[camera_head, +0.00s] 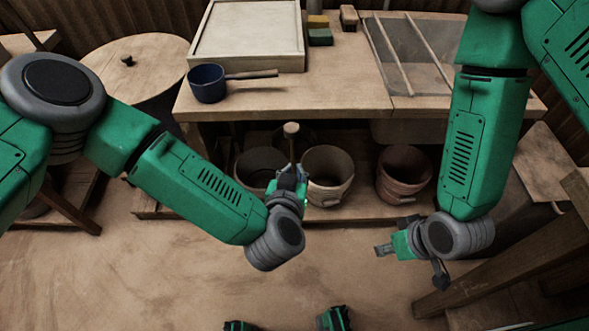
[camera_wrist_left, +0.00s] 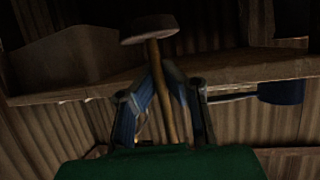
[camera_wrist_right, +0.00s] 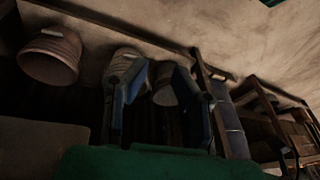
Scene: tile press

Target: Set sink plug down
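My left gripper (camera_head: 290,172) is shut on the sink plug (camera_head: 291,129), a brown piece with a thin stem and a round disc-like end. In the left wrist view, the stem of the plug (camera_wrist_left: 149,28) runs up between the fingertips of the left gripper (camera_wrist_left: 160,70), with the disc above them. The plug is in front of the bench edge in the head view, clear of the bench top. My right gripper (camera_head: 412,262) is empty and open at the right; its fingers stand apart in the right wrist view (camera_wrist_right: 160,85).
The wooden bench (camera_head: 335,90) carries a dark blue pot (camera_head: 208,84), a framed board (camera_head: 247,35), small blocks (camera_head: 320,37) and a grey basin (camera_head: 415,60) with wooden slats. Buckets (camera_head: 330,177) stand underneath. A round table (camera_head: 140,65) is at the left. The bench's front middle is clear.

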